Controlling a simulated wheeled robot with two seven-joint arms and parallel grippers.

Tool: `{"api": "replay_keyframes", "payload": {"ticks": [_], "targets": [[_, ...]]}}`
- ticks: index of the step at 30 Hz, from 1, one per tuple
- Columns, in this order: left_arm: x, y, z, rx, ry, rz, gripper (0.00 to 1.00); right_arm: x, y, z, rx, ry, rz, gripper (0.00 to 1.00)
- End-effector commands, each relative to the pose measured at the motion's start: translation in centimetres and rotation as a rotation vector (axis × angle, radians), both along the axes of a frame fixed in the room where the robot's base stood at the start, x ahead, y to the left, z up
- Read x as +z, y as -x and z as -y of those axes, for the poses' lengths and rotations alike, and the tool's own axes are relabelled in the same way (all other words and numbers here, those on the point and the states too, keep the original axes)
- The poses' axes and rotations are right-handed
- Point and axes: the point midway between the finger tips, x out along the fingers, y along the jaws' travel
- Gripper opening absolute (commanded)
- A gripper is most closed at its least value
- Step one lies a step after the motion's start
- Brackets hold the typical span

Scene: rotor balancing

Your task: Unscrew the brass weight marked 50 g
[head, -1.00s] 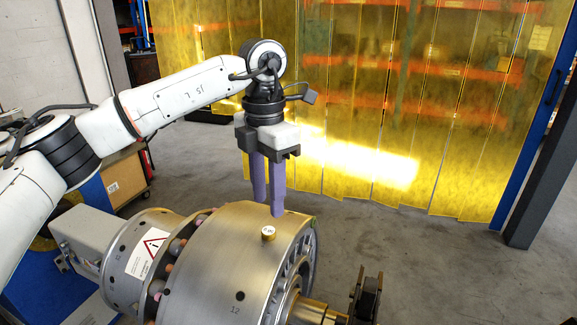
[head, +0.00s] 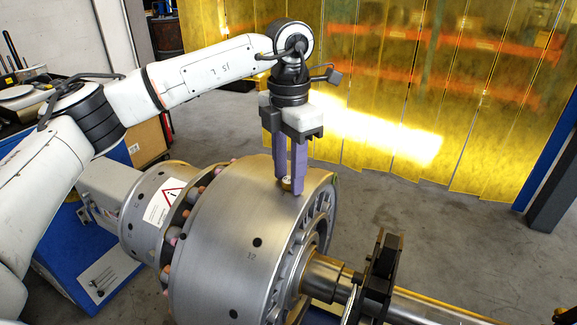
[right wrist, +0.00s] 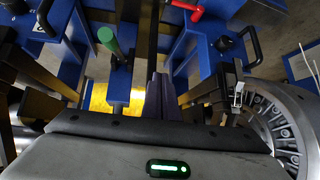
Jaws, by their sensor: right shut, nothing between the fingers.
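The brass weight (head: 287,183) sits on top of the large steel rotor drum (head: 225,215), near its right rim. It is partly hidden by a finger, and its marking is not readable now. My left gripper (head: 289,184) points straight down over it, with its two purple fingers apart and their tips down at the weight, one on either side. A gap shows between the fingers; I cannot make out contact with the weight. My right gripper (right wrist: 158,98) shows in the right wrist view with its fingers together and empty, away from the weight.
The rotor's shaft (head: 325,280) runs right past a black upright part (head: 381,270). A smaller steel drum with a warning label (head: 163,203) adjoins on the left. Blue machine frame (head: 95,265) lies below. A yellow strip curtain (head: 400,95) hangs behind open floor.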

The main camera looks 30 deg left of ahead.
Motion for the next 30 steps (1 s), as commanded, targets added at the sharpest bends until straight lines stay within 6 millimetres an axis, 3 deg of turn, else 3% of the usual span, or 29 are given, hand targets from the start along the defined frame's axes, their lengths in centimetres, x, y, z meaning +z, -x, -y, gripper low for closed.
{"api": "replay_keyframes", "payload": {"ticks": [6, 12, 17, 30], "targets": [[0.03, -0.01, 0.0, 0.0, 0.0, 0.001, 0.34, -0.01, 0.14, 0.02, 0.0, 0.0, -0.003, 0.0], [0.03, -0.01, 0.0, 0.0, 0.0, 0.001, 0.01, -0.12, 0.35, 0.02, 0.0, 0.001, -0.007, 0.0], [0.06, 0.0, 0.02, 0.051, 0.0, 0.0, 0.01, -0.09, 0.43, 0.03, 0.0, 0.001, -0.009, 0.0], [0.14, 0.0, 0.06, 0.723, 0.0, 0.0, 0.01, 0.44, 0.49, 0.04, -0.001, 0.001, -0.011, 0.0]]}}
